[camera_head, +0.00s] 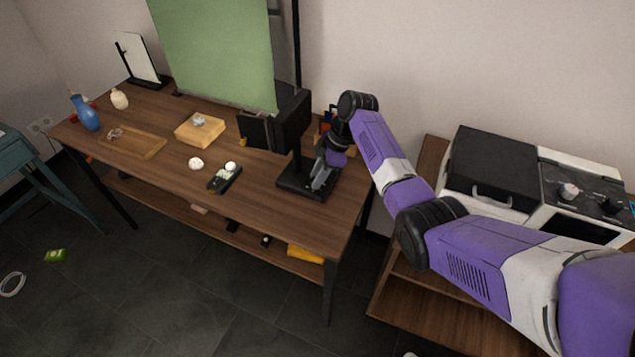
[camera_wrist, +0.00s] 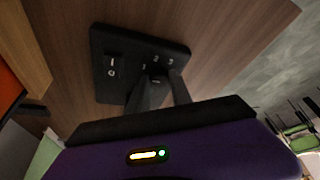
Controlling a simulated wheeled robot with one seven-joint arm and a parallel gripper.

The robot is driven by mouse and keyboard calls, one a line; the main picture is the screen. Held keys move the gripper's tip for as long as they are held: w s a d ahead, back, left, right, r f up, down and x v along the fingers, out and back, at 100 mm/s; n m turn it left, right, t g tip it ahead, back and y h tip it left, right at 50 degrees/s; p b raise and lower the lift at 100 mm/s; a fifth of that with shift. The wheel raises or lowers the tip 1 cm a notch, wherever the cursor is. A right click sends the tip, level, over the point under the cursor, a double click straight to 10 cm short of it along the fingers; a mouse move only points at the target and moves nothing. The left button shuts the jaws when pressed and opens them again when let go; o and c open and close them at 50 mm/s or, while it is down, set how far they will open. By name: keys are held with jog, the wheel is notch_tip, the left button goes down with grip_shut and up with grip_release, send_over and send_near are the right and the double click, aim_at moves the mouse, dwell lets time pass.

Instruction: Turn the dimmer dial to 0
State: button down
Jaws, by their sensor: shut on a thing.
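A flat black base (camera_wrist: 108,80) lies on the wooden table in the wrist view, with white marks 1 and 0 at its left and 1, 2, 3 at its upper right. My gripper (camera_wrist: 163,84) is shut on the dimmer dial by the numbers. The fingers hide most of the dial, and its pointer cannot be read. In the head view the black base (camera_head: 291,182) sits at the table's right end, under a black pole. My gripper (camera_head: 321,180) reaches down onto its right part, and the dial itself is hidden there.
The pole carries a black box (camera_head: 292,118) close to my arm. A small black device with a white ball (camera_head: 225,178) stands left of the base. A wooden block (camera_head: 200,130), a tray (camera_head: 135,143) and a blue vase (camera_head: 85,113) are farther left. The table front is mostly clear.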

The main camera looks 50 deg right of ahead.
jog(key=n+b, duration=0.1)
jog(key=n+g+b, duration=0.1)
jog(key=n+b, duration=0.2)
jog(key=shift+w+d+f+n+g+y+b, duration=0.1)
jog(key=shift+w+f+n+g+y+b, duration=0.05)
jog(key=shift+f+n+g+y+b, duration=0.2)
jog(key=n+g+b, duration=0.1)
jog(key=n+b, duration=0.2)
jog(key=shift+r+b, duration=0.2)
jog(key=shift+b, duration=0.15)
jog(key=shift+r+n, duration=0.1)
jog(key=shift+n, duration=0.25)
jog(key=c, duration=1.1)
grip_release()
jog(key=shift+c, duration=0.2)
jog(key=shift+w+r, duration=0.1)
jog(key=v, duration=0.7)
jog(key=shift+d+r, duration=0.2)
jog(key=shift+r, duration=0.1)
jog(key=shift+w, duration=0.1)
